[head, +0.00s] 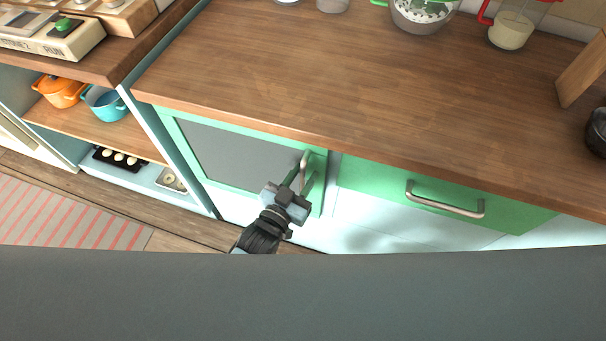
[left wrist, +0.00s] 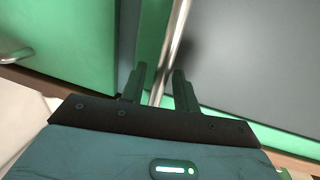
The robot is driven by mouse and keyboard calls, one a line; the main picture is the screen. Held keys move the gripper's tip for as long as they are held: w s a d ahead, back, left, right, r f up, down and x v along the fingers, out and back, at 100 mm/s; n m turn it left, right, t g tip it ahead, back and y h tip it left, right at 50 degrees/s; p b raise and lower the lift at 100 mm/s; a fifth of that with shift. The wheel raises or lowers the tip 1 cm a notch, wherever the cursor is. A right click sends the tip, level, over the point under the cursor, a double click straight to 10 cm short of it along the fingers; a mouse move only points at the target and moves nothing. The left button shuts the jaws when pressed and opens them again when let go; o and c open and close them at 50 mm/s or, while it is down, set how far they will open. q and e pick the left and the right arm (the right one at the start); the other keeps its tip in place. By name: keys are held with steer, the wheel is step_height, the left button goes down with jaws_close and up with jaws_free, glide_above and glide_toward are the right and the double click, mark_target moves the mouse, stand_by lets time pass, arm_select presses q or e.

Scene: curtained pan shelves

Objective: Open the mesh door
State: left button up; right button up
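The mesh door (head: 225,150) has a green frame around a grey panel, under the wooden counter. It looks shut, in line with the cabinet front. Its upright metal handle (head: 305,160) is near its right edge in the head view. My left gripper (head: 302,181) is at this handle. In the left wrist view, the two dark fingers of my left gripper (left wrist: 161,82) are apart, and the handle bar (left wrist: 176,35) runs between them. Small gaps show beside the bar, so the fingers do not look closed on it. My right gripper is not in view.
A green drawer (head: 390,185) with a metal handle (head: 445,201) is right of the door. Open shelves with an orange pot (head: 60,92) and a blue pot (head: 106,104) stand at left. The wooden counter (head: 350,80) overhangs the door. The floor in front looks clear.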

arm_select(q)
steer(key=shift+w+d, duration=0.1)
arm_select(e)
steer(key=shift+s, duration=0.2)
arm_select(q)
steer(key=shift+c, duration=0.4)
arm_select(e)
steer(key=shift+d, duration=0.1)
arm_select(q)
steer(key=c, duration=0.5)
jaws_close()
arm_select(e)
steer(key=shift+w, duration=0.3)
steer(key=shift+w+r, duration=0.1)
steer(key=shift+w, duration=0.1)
